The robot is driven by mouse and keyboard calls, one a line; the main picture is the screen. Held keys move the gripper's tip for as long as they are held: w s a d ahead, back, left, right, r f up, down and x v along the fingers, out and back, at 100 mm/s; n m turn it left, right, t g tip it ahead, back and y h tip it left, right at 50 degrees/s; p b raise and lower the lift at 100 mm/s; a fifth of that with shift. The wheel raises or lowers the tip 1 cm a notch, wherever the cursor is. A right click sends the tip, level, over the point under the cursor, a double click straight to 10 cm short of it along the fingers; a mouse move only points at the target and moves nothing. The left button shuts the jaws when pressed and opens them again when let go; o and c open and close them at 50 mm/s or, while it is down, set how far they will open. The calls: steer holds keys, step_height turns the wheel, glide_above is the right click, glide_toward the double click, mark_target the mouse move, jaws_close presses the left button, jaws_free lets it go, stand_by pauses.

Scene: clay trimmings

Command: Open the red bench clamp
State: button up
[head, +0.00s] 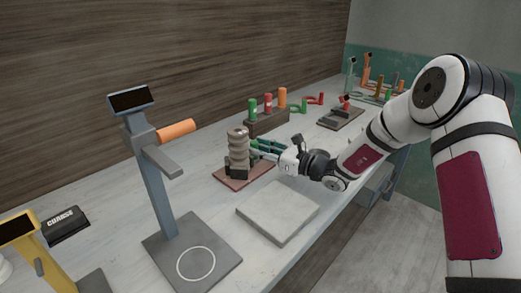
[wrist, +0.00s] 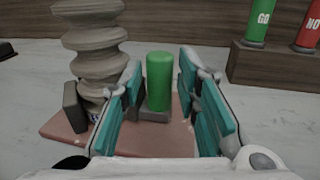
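A clamp on a dull red base plate (head: 232,180) sits on the bench in the head view; the plate also shows in the wrist view (wrist: 66,128). A ribbed grey-brown clay piece (head: 238,145) stands upright on it, beside a dark jaw (wrist: 74,107). A green upright handle (wrist: 159,80) rises from a small grey block at the plate's right part. My gripper (wrist: 160,95) is open, with its teal fingers on either side of the green handle and visible gaps to both. Whether the jaws touch the clay piece I cannot tell.
A grey slab (head: 278,211) lies just in front. A wooden block (head: 268,121) with green, red and orange cylinders stands behind; its green one reads GO. A grey stand with an orange handle (head: 176,131) stands left. More tools and a red-handled fixture (head: 342,117) lie farther right.

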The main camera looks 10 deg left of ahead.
jaws_close()
steer(key=w+d+b, duration=0.1)
steer(key=w+d, duration=0.1)
steer(key=shift+w, duration=0.3)
steer(key=shift+w+d, duration=0.15)
steer(key=shift+w, duration=0.05)
jaws_free()
steer(key=v, duration=1.2)
